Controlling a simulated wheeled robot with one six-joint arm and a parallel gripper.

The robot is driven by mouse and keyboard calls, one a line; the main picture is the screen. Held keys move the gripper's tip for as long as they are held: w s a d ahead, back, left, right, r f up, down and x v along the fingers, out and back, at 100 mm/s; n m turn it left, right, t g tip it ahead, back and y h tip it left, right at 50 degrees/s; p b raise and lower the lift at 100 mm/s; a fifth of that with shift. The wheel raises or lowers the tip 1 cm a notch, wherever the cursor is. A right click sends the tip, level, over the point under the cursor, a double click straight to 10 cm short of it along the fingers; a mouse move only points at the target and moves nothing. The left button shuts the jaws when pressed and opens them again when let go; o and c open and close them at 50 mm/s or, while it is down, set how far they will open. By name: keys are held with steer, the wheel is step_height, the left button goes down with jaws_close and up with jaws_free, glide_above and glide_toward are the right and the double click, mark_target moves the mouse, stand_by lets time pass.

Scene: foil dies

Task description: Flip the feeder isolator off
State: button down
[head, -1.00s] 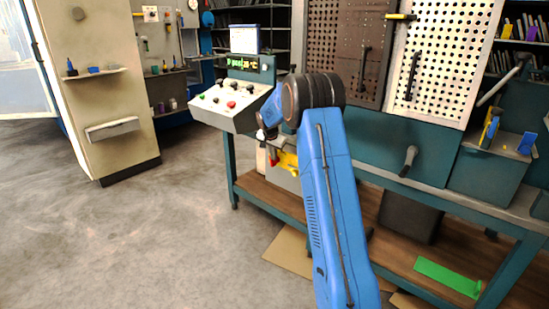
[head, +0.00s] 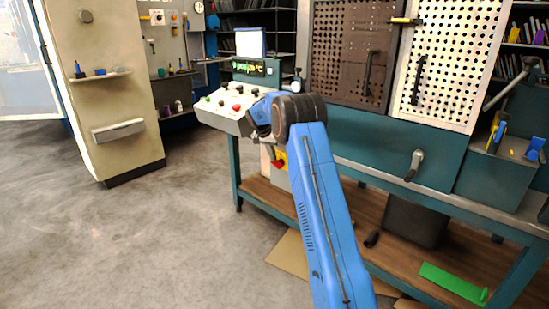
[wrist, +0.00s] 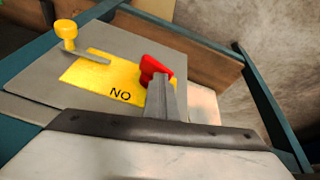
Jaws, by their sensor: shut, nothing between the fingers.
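The isolator is a grey box with a red handle (wrist: 152,70) on a yellow plate (wrist: 100,75) in the wrist view. The plate carries letters that read "NO" in this view. My gripper (wrist: 160,88) is shut and empty, its fingertips right at the red handle; I cannot tell whether they touch it. In the head view the red handle (head: 279,163) shows at the front of the grey box (head: 283,179), under the control console. My gripper (head: 271,152) is just above it there, partly hidden by my wrist.
A yellow knob (wrist: 66,32) and a grey rod (wrist: 86,56) are by the plate's edge. The console (head: 225,108) with several buttons stands just above left. The teal bench (head: 380,172) with a crank handle (head: 415,164) lies right. Open floor is left.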

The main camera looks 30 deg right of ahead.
steer(key=shift+w+a+f, duration=0.1)
steer(key=shift+w, duration=0.25)
stand_by(0.4)
steer(key=v, duration=1.7)
